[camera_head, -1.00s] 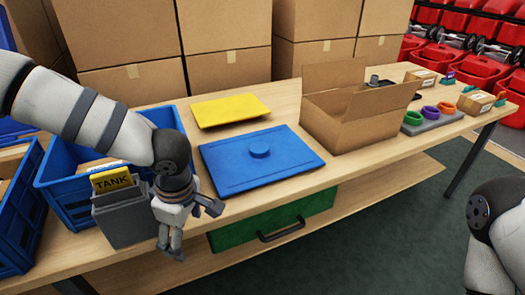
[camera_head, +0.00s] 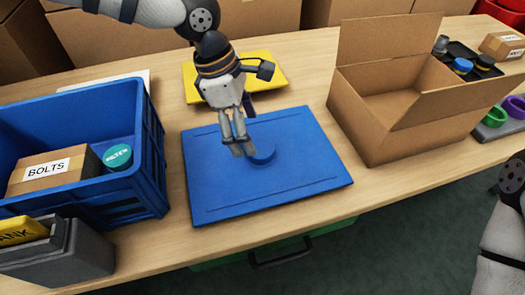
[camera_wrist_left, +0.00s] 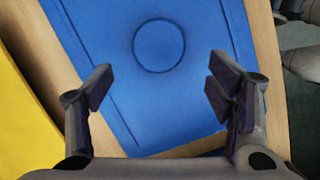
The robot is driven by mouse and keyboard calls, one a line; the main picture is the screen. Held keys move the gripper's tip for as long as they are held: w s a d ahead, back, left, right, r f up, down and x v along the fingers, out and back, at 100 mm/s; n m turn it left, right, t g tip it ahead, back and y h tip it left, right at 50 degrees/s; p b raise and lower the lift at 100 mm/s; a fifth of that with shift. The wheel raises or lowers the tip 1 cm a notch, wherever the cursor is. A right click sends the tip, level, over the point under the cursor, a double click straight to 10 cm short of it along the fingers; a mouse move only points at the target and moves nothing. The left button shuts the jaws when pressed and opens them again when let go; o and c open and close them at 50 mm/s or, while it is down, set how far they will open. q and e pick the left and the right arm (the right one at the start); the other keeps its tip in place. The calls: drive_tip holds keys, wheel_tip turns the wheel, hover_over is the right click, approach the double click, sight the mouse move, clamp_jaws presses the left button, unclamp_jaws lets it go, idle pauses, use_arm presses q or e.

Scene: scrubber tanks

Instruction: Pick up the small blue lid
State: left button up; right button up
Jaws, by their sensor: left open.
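A round, flat blue disc (camera_head: 263,153) sits on a large rectangular blue panel (camera_head: 310,165), in the same colour as the panel. The disc also shows whole in the left wrist view (camera_wrist_left: 159,45), on the panel (camera_wrist_left: 100,30). My left gripper (camera_head: 239,147) is over the panel, beside the disc and partly in front of it in the head view. In the left wrist view my left gripper (camera_wrist_left: 158,88) is open and empty, with the disc beyond its fingertips. A smaller blue round piece (camera_head: 463,65) lies on a black tray at the right. My right gripper is out of view.
An open cardboard box (camera_head: 390,125) stands right of the panel. A yellow panel (camera_head: 277,72) lies behind it. A blue crate (camera_head: 135,140) with a BOLTS box (camera_head: 50,170) and a grey bin (camera_head: 75,255) are at left. Bare tabletop lies in front.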

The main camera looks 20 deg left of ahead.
sight(260, 148)
use_arm(q)
drive_tip(key=x, duration=0.5)
drive_tip(key=shift+w+d+f, duration=0.15)
drive_tip(key=shift+d+f, duration=0.1)
drive_tip(key=shift+d, duration=0.25)
drive_tip(key=shift+r, duration=0.15)
drive_tip(key=c, duration=1.5)
